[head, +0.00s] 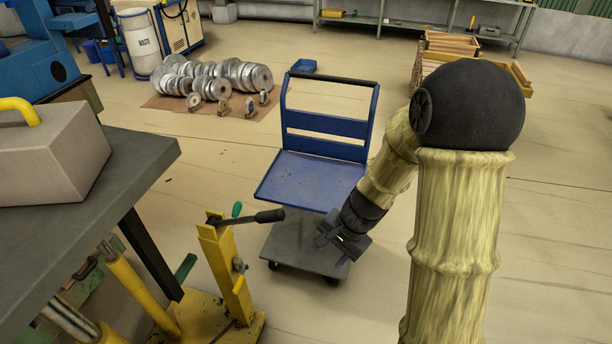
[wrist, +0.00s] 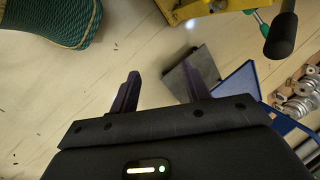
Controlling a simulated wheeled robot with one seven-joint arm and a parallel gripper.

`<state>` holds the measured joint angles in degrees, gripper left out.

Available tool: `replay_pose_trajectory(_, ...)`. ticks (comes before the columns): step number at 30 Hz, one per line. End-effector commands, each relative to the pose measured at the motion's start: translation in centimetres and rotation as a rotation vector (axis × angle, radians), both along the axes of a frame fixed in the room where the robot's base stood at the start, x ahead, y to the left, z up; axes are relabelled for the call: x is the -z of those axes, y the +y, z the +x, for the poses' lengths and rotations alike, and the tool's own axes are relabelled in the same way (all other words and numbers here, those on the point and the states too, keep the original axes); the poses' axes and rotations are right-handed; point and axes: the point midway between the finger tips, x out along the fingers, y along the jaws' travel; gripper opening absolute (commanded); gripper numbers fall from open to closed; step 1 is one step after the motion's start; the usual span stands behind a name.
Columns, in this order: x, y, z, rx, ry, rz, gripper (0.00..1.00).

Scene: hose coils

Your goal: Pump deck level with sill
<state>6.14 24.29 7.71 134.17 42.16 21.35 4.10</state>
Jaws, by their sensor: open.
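The dark grey deck (head: 150,160) of a yellow lift is at the left in the head view, with a pale box with a yellow handle (head: 48,150) on it. Yellow struts (head: 140,290) show below the deck. The pump lever (head: 255,217), with a black grip, sticks out to the right from a yellow post (head: 232,270). The lever's grip (wrist: 281,36) shows at the top right of the wrist view. My gripper (head: 335,243) is open and empty, right of the lever and apart from it. I cannot clearly make out the sill.
A blue cart (head: 310,180) stands behind my gripper. A blue machine (head: 40,55) stands behind the deck at the left. Metal discs (head: 215,78) lie on a brown mat further back. The floor right of the post is clear up to the cart.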

Motion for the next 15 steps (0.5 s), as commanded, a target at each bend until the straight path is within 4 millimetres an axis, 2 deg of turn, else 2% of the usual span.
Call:
replay_pose_trajectory(1,-1.8,0.4,0.6,0.056,0.025,0.031,0.47)
replay_pose_trajectory(15,-6.6,4.1,6.4,0.629,0.248,0.311,0.47)
